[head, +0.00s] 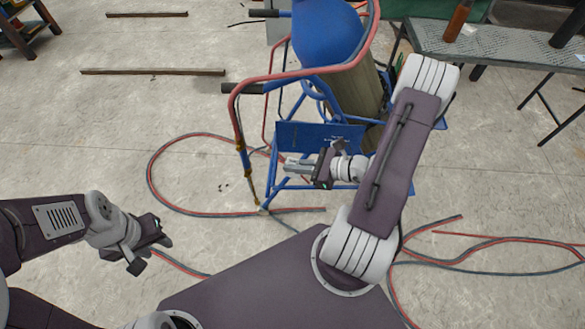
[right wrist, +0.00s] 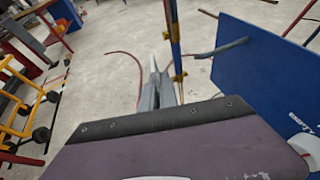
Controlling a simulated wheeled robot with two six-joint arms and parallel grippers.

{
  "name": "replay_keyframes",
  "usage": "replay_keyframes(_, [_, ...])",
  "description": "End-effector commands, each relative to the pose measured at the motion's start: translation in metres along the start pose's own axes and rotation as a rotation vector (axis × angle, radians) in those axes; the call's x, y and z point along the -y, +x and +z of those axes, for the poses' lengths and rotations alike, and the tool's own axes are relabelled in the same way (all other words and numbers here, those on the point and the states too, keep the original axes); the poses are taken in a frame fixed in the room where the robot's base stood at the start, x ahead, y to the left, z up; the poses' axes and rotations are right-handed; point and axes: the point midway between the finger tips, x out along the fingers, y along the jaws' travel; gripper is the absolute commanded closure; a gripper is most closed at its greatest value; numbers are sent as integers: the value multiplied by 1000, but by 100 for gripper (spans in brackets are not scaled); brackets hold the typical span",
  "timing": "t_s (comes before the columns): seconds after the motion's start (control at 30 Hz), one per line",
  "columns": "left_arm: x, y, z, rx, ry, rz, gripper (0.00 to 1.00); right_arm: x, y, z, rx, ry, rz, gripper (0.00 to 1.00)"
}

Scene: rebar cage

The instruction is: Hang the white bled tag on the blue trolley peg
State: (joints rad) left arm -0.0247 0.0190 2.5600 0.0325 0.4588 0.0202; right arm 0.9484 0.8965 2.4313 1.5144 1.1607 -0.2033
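The blue trolley (head: 352,132) stands upright in the middle of the head view, with a blue plate (right wrist: 262,78) that fills the right of the right wrist view. A grey rod-like peg (right wrist: 224,47) sticks out leftward from that plate. My right gripper (head: 298,166) is in front of the trolley, pointing left. In the right wrist view its fingers (right wrist: 158,88) are close together, left of the peg and apart from it. I cannot make out the white tag; a thin pale strip shows between the fingers. My left gripper (head: 152,254) is open and empty, low at left.
A blue-topped cylinder (head: 325,35) stands on the trolley. Red and grey hoses (head: 165,200) loop over the concrete floor. A perforated metal table (head: 490,45) is at upper right. Timber bars (head: 150,71) lie at upper left. A yellow cart (right wrist: 22,110) shows in the wrist view.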

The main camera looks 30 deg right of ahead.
Motion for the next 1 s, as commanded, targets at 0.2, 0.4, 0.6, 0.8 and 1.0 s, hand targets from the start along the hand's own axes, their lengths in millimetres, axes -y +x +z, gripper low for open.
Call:
replay_keyframes(0.2, [0,-1,0,0,0,0,62,16,5,0,1,-1,1,100])
replay_keyframes(0.4, [0,-1,0,0,0,0,62,30,9,1,1,-1,1,100])
replay_keyframes(0.6, [0,-1,0,0,0,0,62,44,13,1,1,-2,1,100])
replay_keyframes(0.8, [0,0,0,0,0,0,62,58,17,1,0,-2,1,100])
replay_keyframes(1.0, [0,2,0,0,0,0,62,71,21,0,0,-1,1,100])
